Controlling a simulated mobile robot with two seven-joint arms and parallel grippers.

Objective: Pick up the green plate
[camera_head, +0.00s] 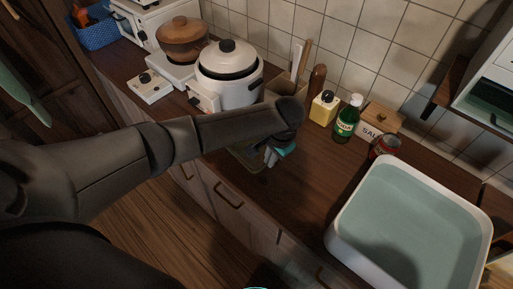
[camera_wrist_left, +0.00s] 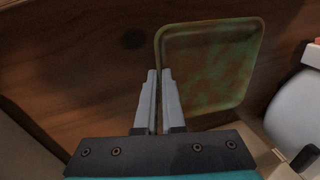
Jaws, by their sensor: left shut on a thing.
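The green plate (camera_wrist_left: 212,62) is square with rounded corners and mottled green and brown. It shows in the left wrist view, right of the fingers. My left gripper (camera_wrist_left: 158,78) is shut on the plate's near left edge, one finger on each side of the rim. In the head view my left gripper (camera_head: 271,160) is low over the wooden counter, and part of the plate (camera_head: 243,157) shows beside it. My forearm hides much of the plate there. I cannot tell whether the plate is clear of the counter. My right gripper is not in view.
A white rice cooker (camera_head: 228,92) stands behind the arm. A yellow bottle (camera_head: 324,107), green bottle (camera_head: 347,124), salt box (camera_head: 381,121) and red can (camera_head: 384,148) line the wall. A white basin (camera_head: 345,225) fills the right. Bare counter (camera_head: 310,185) lies between.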

